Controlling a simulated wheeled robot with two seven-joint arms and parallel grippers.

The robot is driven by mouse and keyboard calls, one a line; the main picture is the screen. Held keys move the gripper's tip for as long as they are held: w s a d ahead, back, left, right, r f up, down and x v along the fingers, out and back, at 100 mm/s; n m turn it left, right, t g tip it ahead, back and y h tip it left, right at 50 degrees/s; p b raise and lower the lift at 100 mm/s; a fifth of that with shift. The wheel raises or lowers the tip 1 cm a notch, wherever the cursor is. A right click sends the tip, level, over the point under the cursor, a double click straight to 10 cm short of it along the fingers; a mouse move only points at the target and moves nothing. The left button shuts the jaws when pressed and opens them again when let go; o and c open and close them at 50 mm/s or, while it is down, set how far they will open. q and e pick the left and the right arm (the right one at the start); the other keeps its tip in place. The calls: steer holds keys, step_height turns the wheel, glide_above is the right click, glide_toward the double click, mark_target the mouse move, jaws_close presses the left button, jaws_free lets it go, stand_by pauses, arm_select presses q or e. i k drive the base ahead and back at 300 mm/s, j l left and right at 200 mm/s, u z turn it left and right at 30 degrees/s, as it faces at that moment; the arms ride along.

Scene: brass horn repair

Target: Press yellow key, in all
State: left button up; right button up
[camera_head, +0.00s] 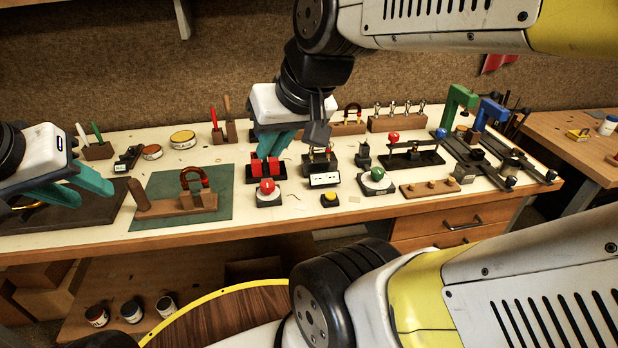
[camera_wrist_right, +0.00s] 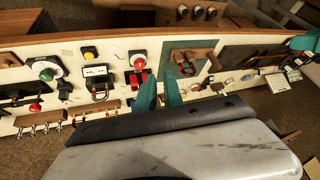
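The yellow key (camera_head: 330,198) is a small round button on a dark base near the table's front edge. It also shows in the right wrist view (camera_wrist_right: 89,52), left of the fingers. My right gripper (camera_head: 270,152) hangs above the table, behind and left of the yellow key and apart from it. Its two teal fingers (camera_wrist_right: 160,88) have a gap with nothing held between them. My left gripper (camera_head: 85,187) is at the far left over the table's edge, away from the yellow key, with its teal fingers spread and empty.
A red button (camera_head: 267,186) on a white base stands left of the yellow key. A red horseshoe magnet (camera_head: 194,180) lies on a green mat (camera_head: 221,207).

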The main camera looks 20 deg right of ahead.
mark_target(330, 195)
steer(key=k+z, duration=0.15)
steer(key=z, duration=0.2)
steer(key=k+z, duration=0.15)
steer(key=z, duration=0.2)
steer(key=k+z, duration=0.2)
steer(key=z, duration=0.15)
